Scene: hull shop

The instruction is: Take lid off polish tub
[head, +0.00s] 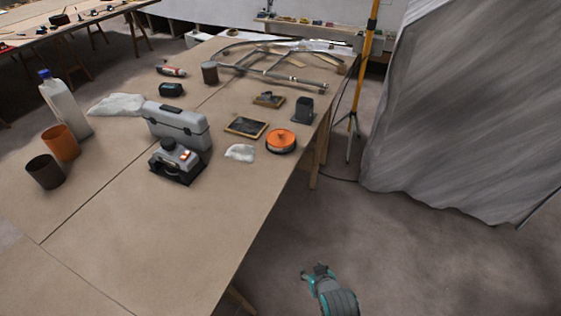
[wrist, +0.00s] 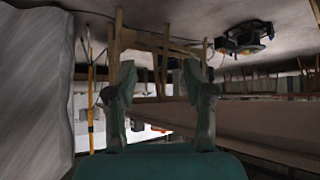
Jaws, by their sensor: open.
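A round tub with an orange lid (head: 281,138) stands near the right edge of the long workbench (head: 130,235) in the head view. The lid sits on the tub, and a dark knob or mark shows on its top. My gripper (head: 312,271) is low at the bottom of the head view, over the floor beside the bench and well away from the tub. In the wrist view my gripper (wrist: 158,80) has its two fingers spread apart with nothing between them. I cannot make out the tub in the wrist view.
Near the tub are a white cloth (head: 240,153), a framed dark tray (head: 246,126), a dark box (head: 303,110) and a grey toolbox (head: 178,125). A yellow stand (head: 363,75) and a grey sheet (head: 460,110) are to the right. The bench's front part is clear.

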